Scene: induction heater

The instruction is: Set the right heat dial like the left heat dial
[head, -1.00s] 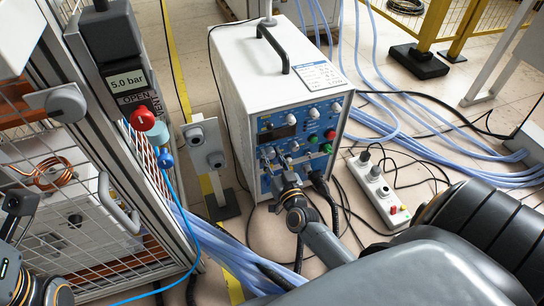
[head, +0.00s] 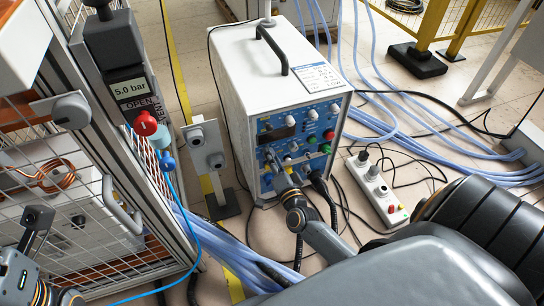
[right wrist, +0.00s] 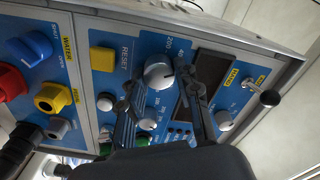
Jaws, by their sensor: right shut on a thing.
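The heater's blue panel (head: 302,138) faces me in the head view. In the right wrist view the panel is turned sideways. A large white dial (right wrist: 158,73) with a number scale is there, and a smaller white knob (right wrist: 147,124) shows below it. My right gripper (right wrist: 160,80) has one finger on each side of the large dial in that view. It is shut on a dial, but finger contact is unclear. In the head view my right gripper (head: 276,162) covers part of the panel. My left gripper (head: 38,220) is at the lower left, its opening unclear.
A power strip (head: 376,188) and blue hoses lie right of the heater. A wire-mesh frame (head: 65,250) stands at the left.

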